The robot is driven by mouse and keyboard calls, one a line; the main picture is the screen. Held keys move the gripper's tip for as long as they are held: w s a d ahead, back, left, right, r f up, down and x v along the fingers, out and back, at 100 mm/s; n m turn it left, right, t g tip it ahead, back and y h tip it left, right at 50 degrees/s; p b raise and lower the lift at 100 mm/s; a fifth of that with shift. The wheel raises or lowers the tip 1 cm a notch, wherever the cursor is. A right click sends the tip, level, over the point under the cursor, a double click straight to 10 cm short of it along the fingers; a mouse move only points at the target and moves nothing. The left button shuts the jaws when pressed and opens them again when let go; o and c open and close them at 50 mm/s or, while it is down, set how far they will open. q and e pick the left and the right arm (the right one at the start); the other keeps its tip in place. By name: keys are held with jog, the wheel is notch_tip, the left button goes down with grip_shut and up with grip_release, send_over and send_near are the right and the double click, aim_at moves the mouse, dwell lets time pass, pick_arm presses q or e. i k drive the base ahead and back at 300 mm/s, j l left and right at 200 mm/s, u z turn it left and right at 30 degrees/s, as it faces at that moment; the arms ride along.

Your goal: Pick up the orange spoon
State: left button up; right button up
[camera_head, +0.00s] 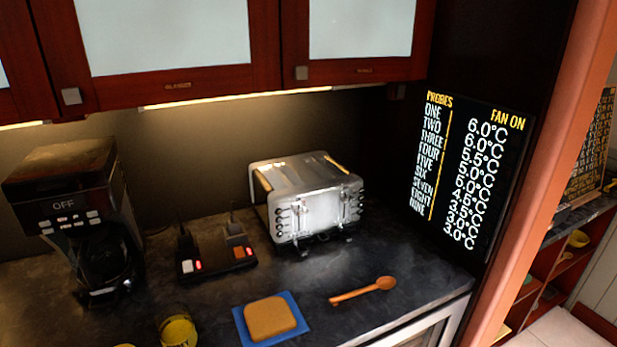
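The orange spoon (362,290) lies flat on the dark countertop (400,262), near its front edge at the right. Its round bowl points to the right and its handle to the left. Nothing touches it. Neither of my grippers shows in the head view.
A blue mat or board with a tan sponge-like block (271,318) on it lies left of the spoon. A silver toaster (310,200) stands behind it. A black coffee maker (78,215), a power strip (215,257) and a yellow cup (179,331) are further left. Cabinets (165,45) hang above.

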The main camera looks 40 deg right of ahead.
aim_at(384, 283)
jog(key=z, duration=1.75)
jog(key=i+l, duration=0.1)
jog(key=l, duration=0.3)
jog(key=i+l, duration=0.15)
jog(key=l, duration=0.3)
